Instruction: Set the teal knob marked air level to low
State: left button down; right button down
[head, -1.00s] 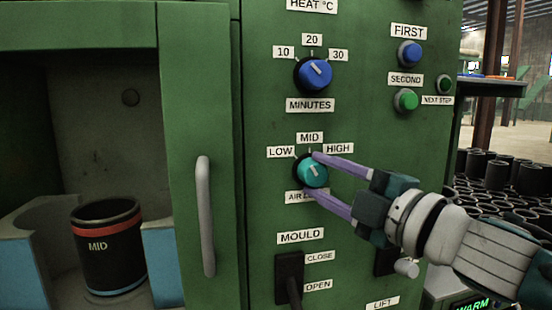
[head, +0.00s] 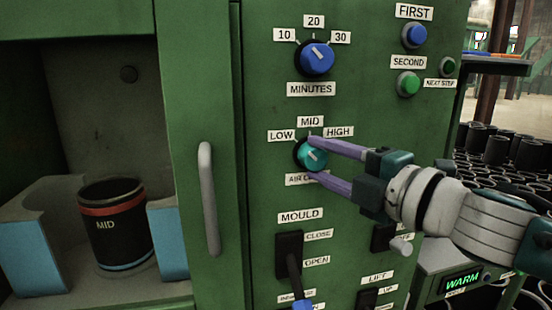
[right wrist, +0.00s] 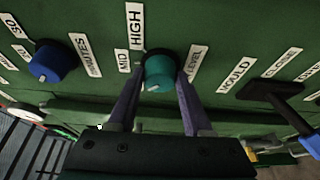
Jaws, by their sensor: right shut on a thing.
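The teal knob (head: 311,155) is on the green panel, with LOW on its left, MID above it and HIGH on its right. A partly covered AIR LEVEL label is below it. The knob has a short white mark on its face, which looks slanted; I cannot tell surely which setting it points at. My right gripper (head: 312,160) comes from the right and is shut on the teal knob, one purple finger above it and one below. In the right wrist view, the knob (right wrist: 158,72) sits between the two fingertips. My left gripper is not in view.
A blue minutes knob (head: 317,60) is above. Blue (head: 414,36) and green (head: 408,84) buttons are at the upper right. The mould lever (head: 290,262) is below. A handled door (head: 209,198) and a black MID sleeve (head: 114,237) are at left.

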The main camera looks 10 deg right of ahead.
jog(key=shift+c, duration=1.6)
grip_release()
jog(key=v, duration=1)
jog(key=shift+b, duration=0.35)
